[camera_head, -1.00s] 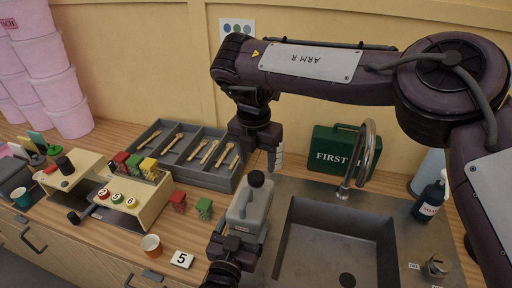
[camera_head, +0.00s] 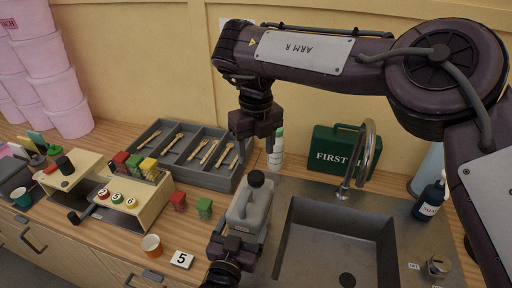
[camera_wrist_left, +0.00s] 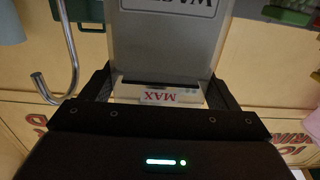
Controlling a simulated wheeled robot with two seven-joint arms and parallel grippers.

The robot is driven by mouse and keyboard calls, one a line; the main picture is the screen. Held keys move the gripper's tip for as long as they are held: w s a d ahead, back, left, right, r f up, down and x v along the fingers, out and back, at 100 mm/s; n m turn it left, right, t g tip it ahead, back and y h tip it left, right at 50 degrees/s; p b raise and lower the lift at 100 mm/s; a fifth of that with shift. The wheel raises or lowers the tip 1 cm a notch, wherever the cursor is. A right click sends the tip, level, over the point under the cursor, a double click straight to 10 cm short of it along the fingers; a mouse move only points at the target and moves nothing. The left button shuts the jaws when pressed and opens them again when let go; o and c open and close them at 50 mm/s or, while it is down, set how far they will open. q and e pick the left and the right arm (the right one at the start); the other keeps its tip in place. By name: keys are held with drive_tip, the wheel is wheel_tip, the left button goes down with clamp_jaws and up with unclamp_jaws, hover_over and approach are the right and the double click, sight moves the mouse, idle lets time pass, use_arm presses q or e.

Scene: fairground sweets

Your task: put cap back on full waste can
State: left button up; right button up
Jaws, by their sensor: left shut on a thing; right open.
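The grey waste can (camera_head: 250,215) stands upright at the left of the sink. A round black cap (camera_head: 256,179) is at its top; I cannot tell how firmly it sits. My left gripper (camera_head: 236,242) is shut on the can's near side. In the left wrist view the can (camera_wrist_left: 168,45) is between my left gripper's fingers (camera_wrist_left: 160,95), with part of its lettering and a "MAX" mark showing. My right gripper (camera_head: 256,142) is open and empty, above and behind the cap, apart from it.
A grey cutlery tray (camera_head: 195,155) lies behind and left. A white bottle with a green top (camera_head: 276,153) stands behind the can. The sink (camera_head: 335,245), tap (camera_head: 362,155) and green first-aid box (camera_head: 335,150) are to the right. A cream stand (camera_head: 150,205) with jars is at left.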

sight(256, 176)
drive_tip(key=shift+f, duration=4)
drive_tip(key=c, duration=1)
drive_tip(key=m, duration=0.3)
drive_tip(key=shift+m, duration=0.4)
drive_tip(key=m, duration=1.5)
drive_tip(key=o, duration=1.1)
